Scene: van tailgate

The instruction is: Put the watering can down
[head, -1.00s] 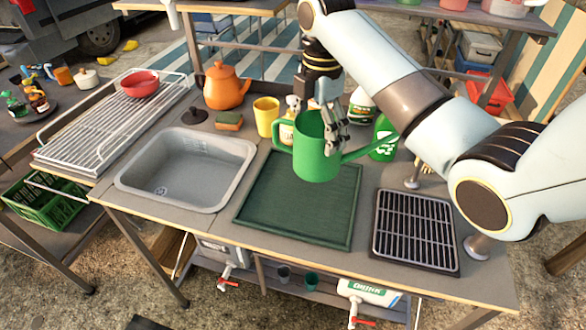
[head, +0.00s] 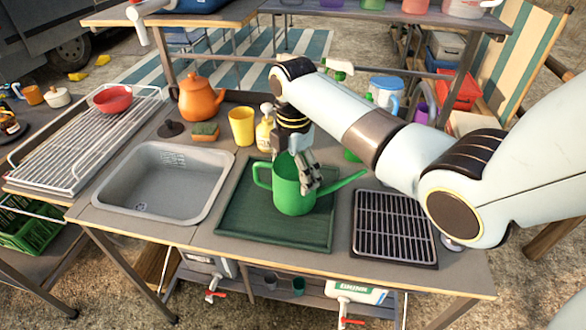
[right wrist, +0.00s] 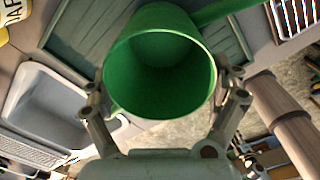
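The green watering can (head: 291,192) is upright over the dark green ribbed mat (head: 262,230), its handle to the left and its spout to the right. Its base looks to be at the mat; I cannot tell whether it touches. My right gripper (head: 308,178) comes from above, its fingers on the can's body. In the right wrist view the can (right wrist: 160,75) is between the two fingers of my gripper (right wrist: 165,90), its open top facing the camera. My left gripper is not in view.
The sink (head: 165,182) is left of the mat and a black grate (head: 393,228) is right of it. Behind stand a yellow cup (head: 241,126), a soap bottle (head: 265,130), an orange teapot (head: 200,97) and a sponge (head: 205,131). The mat's front part is clear.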

